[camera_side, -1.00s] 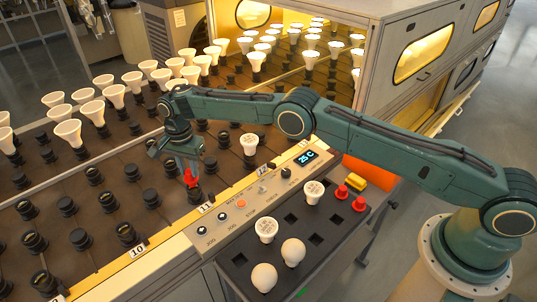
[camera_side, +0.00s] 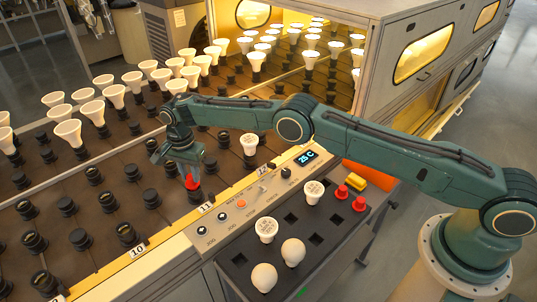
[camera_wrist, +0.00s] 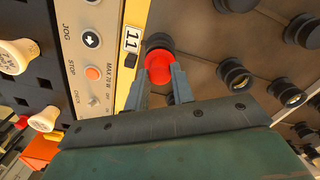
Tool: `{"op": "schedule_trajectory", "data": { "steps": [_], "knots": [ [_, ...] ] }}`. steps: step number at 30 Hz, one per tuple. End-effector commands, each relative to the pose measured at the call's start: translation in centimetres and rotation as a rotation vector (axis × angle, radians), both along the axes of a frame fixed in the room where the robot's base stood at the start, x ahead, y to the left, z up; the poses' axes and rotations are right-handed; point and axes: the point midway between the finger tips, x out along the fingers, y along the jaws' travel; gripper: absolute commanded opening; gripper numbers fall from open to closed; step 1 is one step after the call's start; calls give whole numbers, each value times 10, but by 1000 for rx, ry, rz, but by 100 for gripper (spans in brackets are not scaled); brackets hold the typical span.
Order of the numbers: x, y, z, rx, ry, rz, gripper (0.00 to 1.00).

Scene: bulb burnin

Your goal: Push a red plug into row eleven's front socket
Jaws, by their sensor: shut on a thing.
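My gripper (camera_side: 190,172) is shut on a red plug (camera_side: 193,184), low over the front of the row marked 11 (camera_side: 205,207). In the wrist view both fingers (camera_wrist: 158,78) pinch the red plug (camera_wrist: 159,64) from its sides. A dark round socket (camera_wrist: 158,41) shows just beyond the plug, beside the 11 label (camera_wrist: 132,40). In the side view the dark socket (camera_side: 194,197) shows directly under the plug, which looks upright and at its mouth. I cannot tell how deep the plug sits.
Two more red plugs (camera_side: 342,192) stand on the dark tray (camera_side: 240,262), with several bulbs (camera_side: 293,251). A control panel (camera_side: 240,212) edges the socket bed. A white bulb (camera_side: 249,143) stands in a nearby row.

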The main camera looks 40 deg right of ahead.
Motion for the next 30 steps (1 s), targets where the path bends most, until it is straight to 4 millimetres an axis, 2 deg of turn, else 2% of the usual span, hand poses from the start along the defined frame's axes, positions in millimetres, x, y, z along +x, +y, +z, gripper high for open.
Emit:
{"op": "schedule_trajectory", "data": {
  "steps": [10,11,14,15,25,30],
  "knots": [
    [0,0,-7,0,0,0,2],
    [0,0,-7,0,0,0,26],
    [0,0,-7,0,-1,0,46],
    [0,0,-7,0,0,0,49],
    [0,0,-6,0,0,0,49],
    [0,0,1,0,-1,0,49]
  ]
}}
